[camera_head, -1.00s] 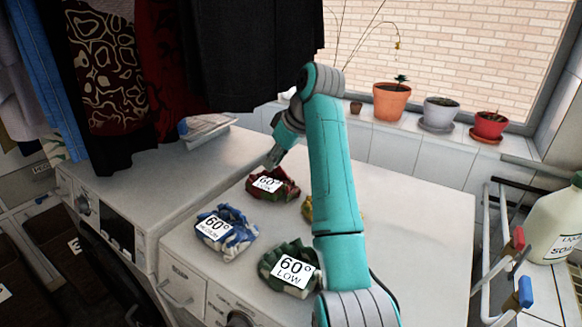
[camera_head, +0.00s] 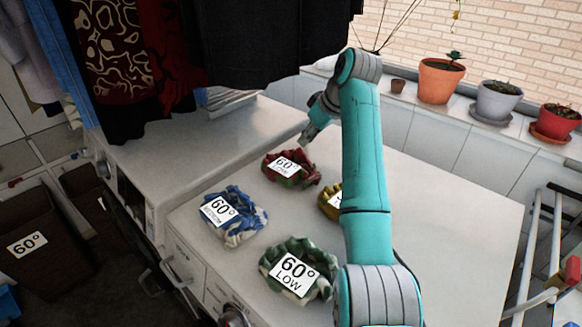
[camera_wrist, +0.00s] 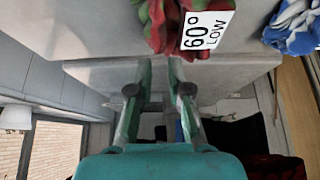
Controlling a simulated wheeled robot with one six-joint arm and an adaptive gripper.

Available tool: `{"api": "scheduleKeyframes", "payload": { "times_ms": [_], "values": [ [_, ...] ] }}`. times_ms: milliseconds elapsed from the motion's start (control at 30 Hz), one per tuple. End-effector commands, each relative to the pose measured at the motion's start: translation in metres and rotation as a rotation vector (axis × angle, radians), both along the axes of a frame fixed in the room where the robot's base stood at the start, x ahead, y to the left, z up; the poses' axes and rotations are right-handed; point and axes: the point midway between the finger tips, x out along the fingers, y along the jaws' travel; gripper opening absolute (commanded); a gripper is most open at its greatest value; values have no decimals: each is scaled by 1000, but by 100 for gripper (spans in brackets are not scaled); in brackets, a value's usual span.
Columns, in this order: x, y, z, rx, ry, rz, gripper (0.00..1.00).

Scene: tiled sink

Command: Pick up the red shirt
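The red shirt (camera_head: 308,172) is a crumpled red and green bundle on the white machine top, with a white "60° LOW" label. In the head view my gripper (camera_head: 307,138) is above it and slightly to its right, apart from it. In the wrist view the red shirt (camera_wrist: 168,30) lies at the top edge, beyond the fingertips and partly cut off. My gripper (camera_wrist: 160,65) shows two fingers standing apart with nothing between them.
A blue and white bundle (camera_head: 245,230), a green and white bundle (camera_head: 315,258) and a yellow bundle (camera_head: 325,203), partly behind my arm, lie nearby. Dark clothes (camera_head: 270,45) hang above at the back. Potted plants (camera_head: 440,80) line the sill. A brown basket (camera_head: 35,270) stands at left.

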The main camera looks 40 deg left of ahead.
Motion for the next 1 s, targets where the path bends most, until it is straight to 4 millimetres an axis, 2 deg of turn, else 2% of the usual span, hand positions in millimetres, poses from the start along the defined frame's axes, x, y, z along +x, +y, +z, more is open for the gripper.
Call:
{"api": "scheduleKeyframes", "payload": {
  "times_ms": [400,667,700,767,1000],
  "values": [
    [3,24,-41,0,1,0,18],
    [3,26,-44,0,0,1,18],
    [3,26,-44,0,0,0,16],
    [3,26,-44,0,0,0,1],
    [3,26,-43,0,0,0,0]
  ]
}}
